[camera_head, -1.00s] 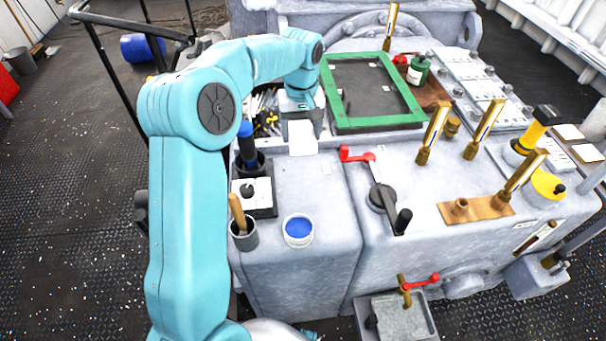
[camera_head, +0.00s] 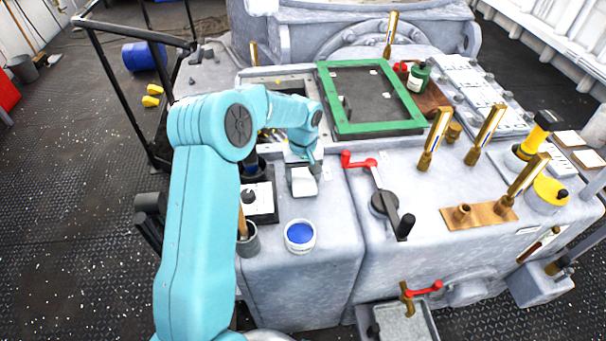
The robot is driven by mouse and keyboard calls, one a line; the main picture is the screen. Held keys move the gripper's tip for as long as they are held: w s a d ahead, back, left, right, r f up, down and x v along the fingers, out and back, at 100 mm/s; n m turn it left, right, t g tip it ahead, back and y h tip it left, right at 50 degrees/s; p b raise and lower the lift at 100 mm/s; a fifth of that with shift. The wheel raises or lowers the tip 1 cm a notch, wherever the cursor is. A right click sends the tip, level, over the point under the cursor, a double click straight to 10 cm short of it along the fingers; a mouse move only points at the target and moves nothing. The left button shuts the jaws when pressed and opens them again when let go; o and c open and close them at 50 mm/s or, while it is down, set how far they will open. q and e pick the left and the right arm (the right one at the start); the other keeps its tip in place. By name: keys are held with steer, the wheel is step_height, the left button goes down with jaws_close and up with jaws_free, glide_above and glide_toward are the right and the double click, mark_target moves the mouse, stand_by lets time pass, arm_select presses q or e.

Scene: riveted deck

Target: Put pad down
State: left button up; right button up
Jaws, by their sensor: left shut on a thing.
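The pad (camera_head: 304,182) is a small white block-like piece in the head view. It is over the grey machine top, just left of the red-handled lever. My left gripper (camera_head: 302,169) is shut on it from behind and above, and the arm hides part of the grip. I cannot tell whether the pad touches the surface. My right gripper is not in view.
A tub of blue paste (camera_head: 300,236) stands in front of the pad. A black-based box with a white top (camera_head: 259,202) is to its left. The red-handled lever (camera_head: 360,160) is close on the right. A green frame (camera_head: 371,98) lies behind.

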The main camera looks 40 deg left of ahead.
mark_target(303, 177)
arm_select(q)
steer(key=shift+f, duration=0.1)
steer(key=o, duration=0.9)
steer(key=shift+w+f, duration=0.1)
steer(key=shift+o, duration=0.2)
step_height(303, 177, up, 12)
steer(key=p, duration=0.1)
steer(key=shift+r, duration=0.2)
